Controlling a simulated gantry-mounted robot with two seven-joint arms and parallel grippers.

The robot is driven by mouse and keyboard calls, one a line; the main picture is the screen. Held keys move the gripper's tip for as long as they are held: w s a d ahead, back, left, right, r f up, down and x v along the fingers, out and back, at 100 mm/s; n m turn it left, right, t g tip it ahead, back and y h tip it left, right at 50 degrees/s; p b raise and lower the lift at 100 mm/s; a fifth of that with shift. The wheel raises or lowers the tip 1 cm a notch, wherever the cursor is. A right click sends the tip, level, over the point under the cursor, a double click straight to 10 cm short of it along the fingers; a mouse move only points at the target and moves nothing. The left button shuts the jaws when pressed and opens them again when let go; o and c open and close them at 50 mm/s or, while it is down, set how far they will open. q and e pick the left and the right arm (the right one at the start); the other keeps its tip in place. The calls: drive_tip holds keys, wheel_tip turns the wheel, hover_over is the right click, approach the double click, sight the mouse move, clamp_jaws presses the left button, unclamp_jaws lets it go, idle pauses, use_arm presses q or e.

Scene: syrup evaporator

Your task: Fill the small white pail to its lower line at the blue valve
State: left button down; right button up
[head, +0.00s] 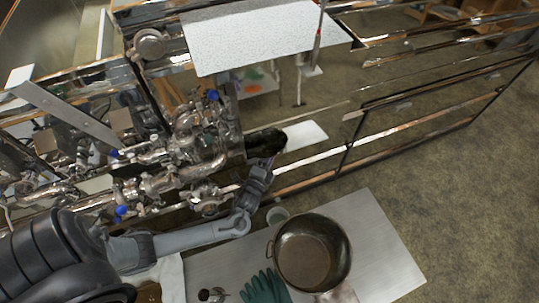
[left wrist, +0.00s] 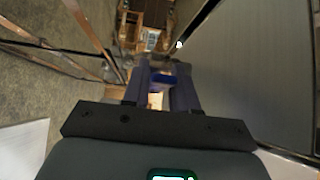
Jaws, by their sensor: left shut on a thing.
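My left gripper (left wrist: 162,78) is shut on a blue piece (left wrist: 164,80) that shows between its two fingers in the left wrist view. It looks like a blue valve handle, but most of it is hidden. In the head view the dark left gripper (head: 266,143) is at the right end of the pipework, and its fingertips cannot be made out. Other blue valve handles (head: 213,95) (head: 121,210) sit on the metal pipes. A small pale round vessel (head: 278,215), perhaps the small white pail, stands on the table, apart from the gripper. My right gripper is not in view.
The grey table (head: 376,236) holds a large dark pan (head: 312,252), green gloves (head: 265,288) and a small dark object (head: 212,294). Steel pipework (head: 180,160) crowds the left. Metal rails (head: 400,128) run behind. The table's right side is clear.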

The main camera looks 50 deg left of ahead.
use_arm(q)
drive_tip(key=c, duration=1)
unclamp_jaws()
drive_tip(key=shift+o, duration=0.2)
drive_tip(key=b+v, duration=0.1)
drive_tip(key=v, duration=0.9)
drive_tip(key=shift+s+d, duration=0.15)
drive_tip(key=shift+s, duration=0.2)
